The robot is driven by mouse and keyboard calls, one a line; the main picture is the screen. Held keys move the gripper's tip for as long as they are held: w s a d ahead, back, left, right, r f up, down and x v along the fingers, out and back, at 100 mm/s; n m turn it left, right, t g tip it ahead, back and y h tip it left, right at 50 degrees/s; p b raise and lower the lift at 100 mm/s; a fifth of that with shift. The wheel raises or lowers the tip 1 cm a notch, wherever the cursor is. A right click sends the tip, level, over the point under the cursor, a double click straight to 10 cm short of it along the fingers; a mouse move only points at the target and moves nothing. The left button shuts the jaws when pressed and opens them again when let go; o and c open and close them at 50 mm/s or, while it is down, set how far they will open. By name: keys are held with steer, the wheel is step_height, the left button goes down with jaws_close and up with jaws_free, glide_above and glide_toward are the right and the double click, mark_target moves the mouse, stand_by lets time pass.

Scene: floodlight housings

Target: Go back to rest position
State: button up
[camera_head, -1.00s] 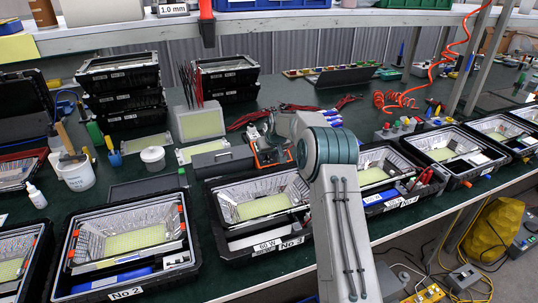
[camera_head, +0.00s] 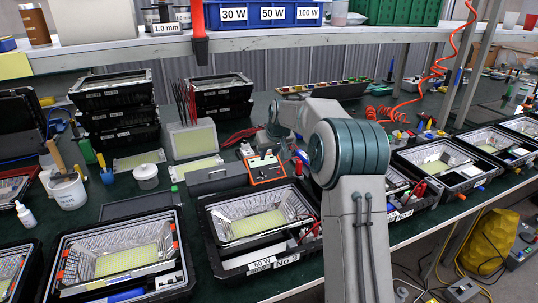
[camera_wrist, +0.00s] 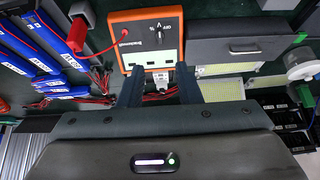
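My gripper (camera_wrist: 159,88) shows in the wrist view with its two dark fingers apart and nothing clearly held between them. An orange meter (camera_wrist: 147,42) with a dial lies beyond the fingertips in that view. In the head view the meter (camera_head: 265,167) sits on the green bench behind a housing in a black tray. My arm reaches over the bench from the lower right, and its large grey joint hides part of the bench. My gripper cannot be made out clearly in the head view.
Floodlight housings in black trays (camera_head: 206,235) line the bench front. Stacked black crates (camera_head: 118,118), a grey box (camera_head: 216,180) and a white tub (camera_head: 67,190) stand on the bench. A shelf (camera_head: 120,52) runs above, with a red item hanging. A coiled red hose (camera_head: 437,70) hangs right.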

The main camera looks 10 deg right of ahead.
steer(key=s+a+r+p, duration=0.1)
steer(key=s+r, duration=0.2)
steer(key=s, duration=0.4)
steer(key=s+r+g+h+p, duration=0.1)
steer(key=s+r, duration=0.2)
steer(key=s, duration=0.4)
steer(key=s+a+r+p, duration=0.1)
steer(key=s+r, duration=0.2)
steer(key=s, duration=0.4)
steer(key=s+f+m+g+p, duration=0.2)
steer(key=s+p, duration=0.1)
steer(key=s, duration=2.1)
steer(key=shift+s+d, duration=0.25)
steer(key=shift+s, duration=0.05)
